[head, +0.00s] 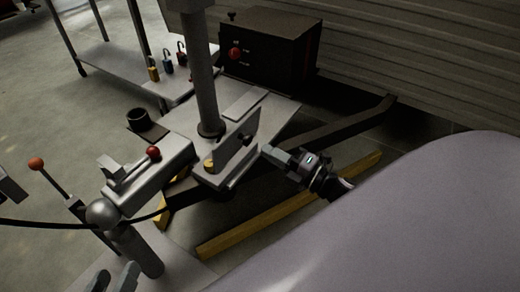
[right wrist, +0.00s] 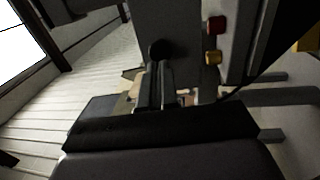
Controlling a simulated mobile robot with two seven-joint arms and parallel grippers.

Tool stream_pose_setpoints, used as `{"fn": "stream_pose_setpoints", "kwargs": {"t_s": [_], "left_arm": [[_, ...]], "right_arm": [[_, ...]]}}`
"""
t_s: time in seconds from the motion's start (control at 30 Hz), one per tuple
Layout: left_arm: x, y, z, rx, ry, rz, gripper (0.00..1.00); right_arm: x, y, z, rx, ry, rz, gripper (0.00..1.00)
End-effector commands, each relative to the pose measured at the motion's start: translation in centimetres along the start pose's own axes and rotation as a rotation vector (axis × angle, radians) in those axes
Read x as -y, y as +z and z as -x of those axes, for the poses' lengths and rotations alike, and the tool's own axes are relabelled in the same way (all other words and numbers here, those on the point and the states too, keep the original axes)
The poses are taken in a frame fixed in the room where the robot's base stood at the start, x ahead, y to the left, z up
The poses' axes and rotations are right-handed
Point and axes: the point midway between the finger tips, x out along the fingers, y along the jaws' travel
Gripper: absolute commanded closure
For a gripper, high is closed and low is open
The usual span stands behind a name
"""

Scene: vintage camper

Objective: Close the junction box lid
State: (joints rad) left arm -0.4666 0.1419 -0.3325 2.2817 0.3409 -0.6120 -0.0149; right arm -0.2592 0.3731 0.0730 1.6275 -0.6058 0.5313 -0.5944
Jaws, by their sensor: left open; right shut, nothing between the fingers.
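The junction box appears to be the small grey box (head: 228,177) on the trailer tongue beside the upright post. Its flat grey lid (head: 238,142) stands raised, roughly upright, so the box looks open. My left gripper (head: 115,278) is open and empty at the bottom left.
A grey coupler with a red knob (head: 153,153) lies left of the box. A dark box (head: 270,50) stands behind. Padlocks (head: 168,63) sit on a bench (head: 105,62). The post (head: 203,75) rises close behind the lid.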

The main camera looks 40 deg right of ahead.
Motion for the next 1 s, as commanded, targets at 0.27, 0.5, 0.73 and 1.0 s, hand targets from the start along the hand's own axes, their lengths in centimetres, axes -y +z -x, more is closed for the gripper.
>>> {"fn": "stream_pose_setpoints", "kwargs": {"t_s": [0.27,0.5,0.73,1.0], "left_arm": [[0.4,0.0,0.0,-0.021,-0.014,-0.029,0.42],[0.4,0.2,0.3,-0.018,-0.017,-0.035,0.42],[0.5,0.3,0.5,-0.015,-0.017,-0.041,0.42],[-0.1,-0.6,0.6,0.003,-0.005,-0.015,0.42]], "right_arm": [[0.1,0.0,-3.0,0.001,-0.001,0.000,1.00],[0.1,0.0,-3.5,0.000,-0.002,-0.001,1.00],[0.0,0.0,-3.5,0.001,-0.002,-0.001,1.00],[-0.6,0.0,-3.7,0.001,-0.033,0.000,1.00]]}}
